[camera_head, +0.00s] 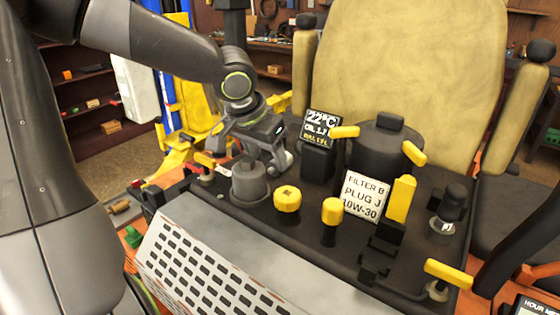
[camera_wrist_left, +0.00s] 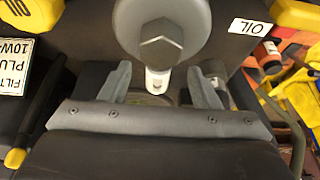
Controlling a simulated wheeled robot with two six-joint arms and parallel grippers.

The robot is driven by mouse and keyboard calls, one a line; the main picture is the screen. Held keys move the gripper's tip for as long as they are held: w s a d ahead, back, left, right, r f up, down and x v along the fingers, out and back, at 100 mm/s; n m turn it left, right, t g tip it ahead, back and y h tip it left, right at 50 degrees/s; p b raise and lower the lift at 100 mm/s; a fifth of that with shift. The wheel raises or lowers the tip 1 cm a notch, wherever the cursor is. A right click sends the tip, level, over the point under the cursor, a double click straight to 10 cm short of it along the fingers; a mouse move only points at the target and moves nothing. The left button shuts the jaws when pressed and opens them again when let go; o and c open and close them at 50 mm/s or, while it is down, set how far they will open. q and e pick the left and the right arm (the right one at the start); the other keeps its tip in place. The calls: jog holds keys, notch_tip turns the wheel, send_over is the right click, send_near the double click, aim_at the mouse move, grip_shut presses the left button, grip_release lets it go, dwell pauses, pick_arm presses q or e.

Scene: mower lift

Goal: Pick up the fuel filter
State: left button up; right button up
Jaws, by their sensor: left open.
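My left gripper (camera_head: 272,158) is open, at the back of the dark engine deck, just behind a grey canister (camera_head: 249,184). In the left wrist view, a small whitish cylinder (camera_wrist_left: 157,79) shows between the two spread fingers (camera_wrist_left: 161,84), apart from both. It may be the fuel filter, but I cannot tell for sure. It is partly hidden by the hex top of the grey canister (camera_wrist_left: 185,22), and the head view does not show it clearly. My right gripper is not in view.
A sign card (camera_head: 366,195), a display (camera_head: 320,127) and a black round housing (camera_head: 379,148) stand farther right. The seat (camera_head: 410,60) rises behind. A vented grey panel (camera_head: 210,265) lies in front.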

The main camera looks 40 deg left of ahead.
aim_at(271, 168)
pick_arm(q)
jog(key=shift+x, duration=1.7)
jog(key=shift+r, duration=0.1)
jog(key=c, duration=1.1)
